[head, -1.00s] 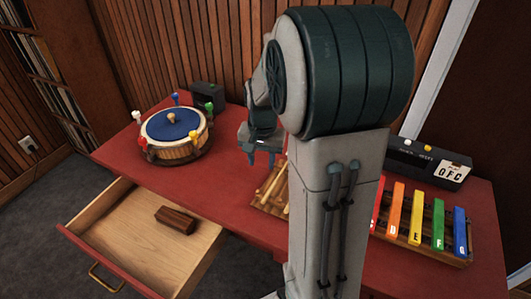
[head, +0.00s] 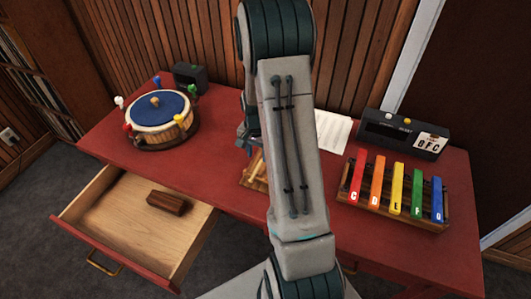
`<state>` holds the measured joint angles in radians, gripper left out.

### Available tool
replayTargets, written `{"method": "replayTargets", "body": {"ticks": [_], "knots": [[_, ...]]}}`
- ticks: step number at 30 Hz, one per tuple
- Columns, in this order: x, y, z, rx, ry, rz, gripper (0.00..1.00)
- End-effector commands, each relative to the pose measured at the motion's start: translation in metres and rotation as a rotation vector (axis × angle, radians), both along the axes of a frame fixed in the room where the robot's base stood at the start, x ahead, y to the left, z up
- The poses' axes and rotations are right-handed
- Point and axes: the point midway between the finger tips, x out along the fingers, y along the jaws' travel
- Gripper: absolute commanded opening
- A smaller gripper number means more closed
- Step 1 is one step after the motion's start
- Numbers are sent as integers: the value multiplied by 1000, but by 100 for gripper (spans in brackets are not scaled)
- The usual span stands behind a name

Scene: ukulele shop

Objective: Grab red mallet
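A red-headed peg, which looks like the red mallet (head: 127,127), stands at the front left of the round wooden drum (head: 172,135) with a blue top. Its lower part is hard to make out. White (head: 119,102), blue (head: 157,80), green (head: 193,90) and yellow (head: 189,121) heads stand around the same drum. My gripper (head: 244,143) is right of the drum, above the table and apart from the red head. My arm hides most of it, so its fingers cannot be made out.
The red table (head: 225,115) has an open drawer (head: 100,214) with a brown wooden block (head: 169,203) inside. A wooden tray with sticks (head: 254,172) is partly behind my arm. Colored bars (head: 397,190), a dark box (head: 404,134) and paper (head: 332,131) are at right. A small dark box (head: 190,77) stands behind the drum.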

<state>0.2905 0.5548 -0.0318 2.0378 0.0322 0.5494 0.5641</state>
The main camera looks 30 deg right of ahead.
Motion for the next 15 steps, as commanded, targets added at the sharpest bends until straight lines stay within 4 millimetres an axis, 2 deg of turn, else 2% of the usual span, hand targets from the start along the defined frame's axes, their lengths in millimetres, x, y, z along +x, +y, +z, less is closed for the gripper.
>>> {"method": "replayTargets", "body": {"ticks": [5, 15], "knots": [[0, -2, -9, 1, 2, 0, 39], [3, -7, -47, 1, 2, 0, 39]]}}
